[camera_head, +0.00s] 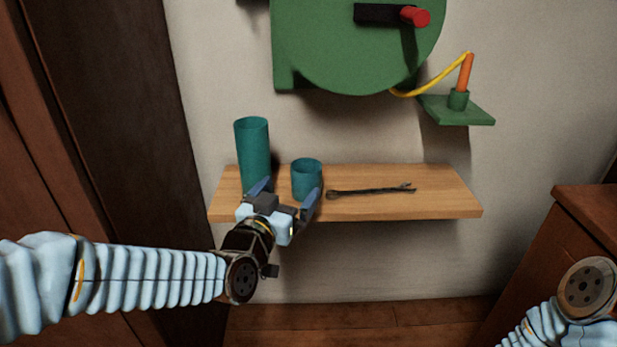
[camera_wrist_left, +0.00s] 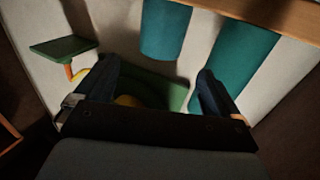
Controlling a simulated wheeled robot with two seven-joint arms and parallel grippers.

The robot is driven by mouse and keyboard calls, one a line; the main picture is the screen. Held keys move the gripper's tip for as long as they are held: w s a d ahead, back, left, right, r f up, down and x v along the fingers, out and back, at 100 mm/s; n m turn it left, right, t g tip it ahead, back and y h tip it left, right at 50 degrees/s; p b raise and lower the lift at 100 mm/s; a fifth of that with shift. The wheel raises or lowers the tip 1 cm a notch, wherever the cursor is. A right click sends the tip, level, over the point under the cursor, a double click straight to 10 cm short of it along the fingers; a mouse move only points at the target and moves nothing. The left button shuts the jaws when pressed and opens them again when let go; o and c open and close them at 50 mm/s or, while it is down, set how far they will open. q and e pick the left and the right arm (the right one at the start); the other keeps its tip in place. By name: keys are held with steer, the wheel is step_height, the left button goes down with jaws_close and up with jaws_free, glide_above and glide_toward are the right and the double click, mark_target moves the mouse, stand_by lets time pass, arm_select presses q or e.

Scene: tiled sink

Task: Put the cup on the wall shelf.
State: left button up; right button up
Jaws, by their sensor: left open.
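The cup (camera_head: 307,175), a short teal cylinder with an open top, stands upright on the wooden wall shelf (camera_head: 400,205). In the left wrist view, which is upside down, the cup (camera_wrist_left: 165,30) hangs from the top edge near the shelf edge (camera_wrist_left: 270,15). My left gripper (camera_head: 288,190) is open at the shelf's front edge. Its right finger overlaps the cup's lower right side in the head view; I cannot tell whether they touch. Nothing shows held between the fingers (camera_wrist_left: 152,88). My right arm is at the lower right, its gripper out of view.
A tall teal cylinder (camera_head: 252,150) stands left of the cup, close to my left gripper. A dark wrench (camera_head: 370,190) lies right of the cup. Above are a large green drum (camera_head: 350,50) and a small green bracket (camera_head: 458,112). A wooden cabinet (camera_head: 580,225) stands at right.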

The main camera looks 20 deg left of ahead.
mark_target(311, 166)
arm_select(q)
steer(key=w, duration=0.7)
steer(key=w+d+f, duration=0.1)
steer(key=w, duration=0.3)
steer(key=shift+w+d+f, duration=0.1)
steer(key=shift+w, duration=0.25)
steer(key=c, duration=1.1)
